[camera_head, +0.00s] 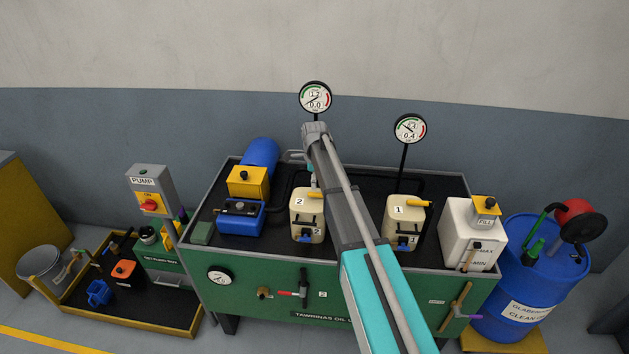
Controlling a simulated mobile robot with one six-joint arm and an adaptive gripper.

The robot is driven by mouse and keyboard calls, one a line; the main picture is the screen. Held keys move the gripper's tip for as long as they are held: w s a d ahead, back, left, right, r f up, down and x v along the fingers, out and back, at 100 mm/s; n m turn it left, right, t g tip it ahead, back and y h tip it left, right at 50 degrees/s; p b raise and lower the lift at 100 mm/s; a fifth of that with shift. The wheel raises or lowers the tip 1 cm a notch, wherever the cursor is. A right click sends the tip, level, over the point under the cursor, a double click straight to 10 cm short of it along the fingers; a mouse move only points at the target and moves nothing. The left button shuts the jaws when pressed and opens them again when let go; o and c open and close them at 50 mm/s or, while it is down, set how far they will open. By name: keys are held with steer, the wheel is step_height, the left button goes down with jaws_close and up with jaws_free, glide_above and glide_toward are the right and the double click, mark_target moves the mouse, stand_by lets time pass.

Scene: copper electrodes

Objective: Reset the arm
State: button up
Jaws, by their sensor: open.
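My arm rises from the bottom edge of the head view, with a cyan link and then a grey link. It reaches up and left over the green oil bench (262,293) to a grey joint just below the left gauge (315,97). The arm passes between the cream container marked 2 (302,229) and the cream container marked 1 (391,229), overlapping the space between them. I cannot make out my gripper's fingers; the end of the arm is hidden behind its own links. Nothing is seen held.
The right gauge (410,128) stands on a thin post. A blue motor unit (240,218) is at the bench's left. A white tank (466,236) and blue drum (531,287) are at the right. A pump switch box (149,190) and low tray (152,320) stand left.

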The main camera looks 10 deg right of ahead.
stand_by(0.5)
steer(key=s+d+f+n+b, duration=0.1)
steer(key=s+d+n, duration=0.1)
steer(key=s+n, duration=0.8)
steer(key=s+d+f+n+b, duration=0.1)
steer(key=s+n, duration=0.9)
steer(key=s, duration=1.1)
steer(key=shift+s+d+f+n+b, duration=0.3)
steer(key=shift+s+d+f+b, duration=0.1)
steer(key=shift+d, duration=0.35)
